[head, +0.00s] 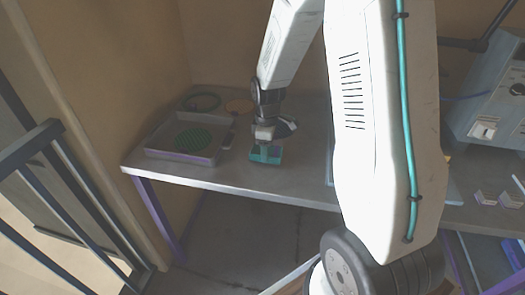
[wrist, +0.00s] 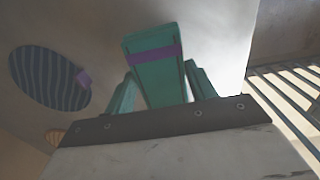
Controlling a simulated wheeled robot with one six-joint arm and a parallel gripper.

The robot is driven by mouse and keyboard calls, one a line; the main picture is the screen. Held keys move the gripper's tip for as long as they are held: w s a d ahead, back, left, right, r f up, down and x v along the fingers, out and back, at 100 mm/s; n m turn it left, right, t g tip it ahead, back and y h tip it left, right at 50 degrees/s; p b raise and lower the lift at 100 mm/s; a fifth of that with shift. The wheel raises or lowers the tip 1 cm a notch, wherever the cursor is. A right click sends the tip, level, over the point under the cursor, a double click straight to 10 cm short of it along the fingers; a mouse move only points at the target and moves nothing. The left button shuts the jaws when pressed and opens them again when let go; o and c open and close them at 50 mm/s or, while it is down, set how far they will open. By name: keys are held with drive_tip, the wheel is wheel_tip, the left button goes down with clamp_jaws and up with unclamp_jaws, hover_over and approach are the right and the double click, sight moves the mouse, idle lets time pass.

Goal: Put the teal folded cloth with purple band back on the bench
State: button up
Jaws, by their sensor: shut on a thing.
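The teal folded cloth (head: 265,156) with the purple band is at the front part of the grey bench (head: 295,180) in the head view. My gripper (head: 265,146) points down from above and is shut on it. The wrist view shows the cloth (wrist: 155,80) between the two teal fingers, with its purple band across it. The cloth is at or just above the bench top; I cannot tell whether it touches.
A grey tray (head: 156,149) with a striped green disc (head: 193,139) lies to the left on the bench. A dark green ring (head: 201,102) and an orange disc (head: 239,106) lie behind. A railing (head: 62,180) stands at left, a grey machine (head: 489,100) at right.

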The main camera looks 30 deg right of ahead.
drive_tip(key=shift+s+d+f, duration=0.1)
drive_tip(key=shift+s+f, duration=0.2)
drive_tip(key=shift+f, duration=0.45)
drive_tip(key=shift+w+f, duration=0.1)
drive_tip(key=shift+f, duration=0.1)
drive_tip(key=shift+f, duration=0.2)
drive_tip(key=o, duration=1)
drive_tip(key=shift+c, duration=0.2)
drive_tip(key=shift+r, duration=0.15)
